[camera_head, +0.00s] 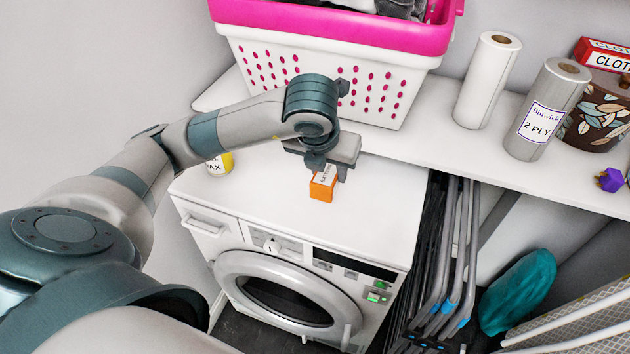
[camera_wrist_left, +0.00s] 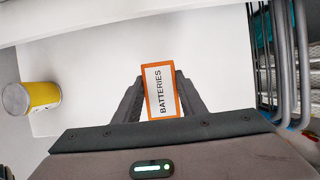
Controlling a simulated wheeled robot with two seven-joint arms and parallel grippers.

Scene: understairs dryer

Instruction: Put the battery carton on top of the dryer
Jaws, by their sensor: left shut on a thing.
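The battery carton (camera_head: 323,187) is a small orange box with a white label. In the left wrist view the carton (camera_wrist_left: 161,91) reads "BATTERIES" and sits between the two dark fingers. My left gripper (camera_head: 328,172) is shut on it, over the top of the white dryer (camera_head: 375,212). The dryer top also shows in the left wrist view (camera_wrist_left: 215,62). I cannot tell whether the carton's underside touches the dryer top. My right gripper is not in view.
A yellow tin (camera_head: 220,164) stands at the dryer's back left. A shelf (camera_head: 440,145) behind holds a pink-and-white laundry basket (camera_head: 330,70), paper rolls (camera_head: 487,80) and a leaf-patterned container (camera_head: 600,115). Folded metal racks (camera_head: 450,260) stand right of the dryer. The dryer top around the carton is clear.

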